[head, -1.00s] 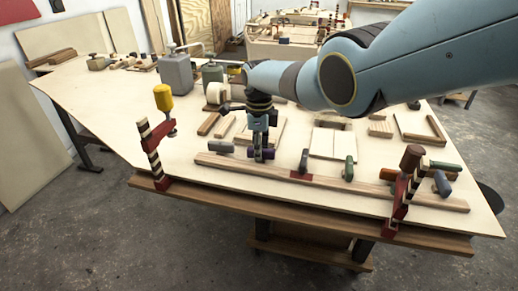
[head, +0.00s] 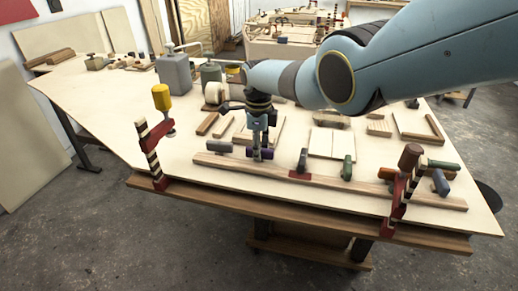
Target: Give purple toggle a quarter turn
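The purple toggle (head: 267,154) sits on the long wooden strip (head: 225,162) near the front edge of the plywood panel. My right gripper (head: 259,155) points down at it, and its fingers cover the toggle's middle. Purple shows on both sides of the fingers, so the toggle seems to lie roughly along the strip. Two fingers show with a narrow gap between them. Whether they press on the toggle is too small to tell. My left gripper is not in view.
A yellow-handled clamp (head: 161,98) and a brown-handled clamp (head: 410,157) stand at the front edge.

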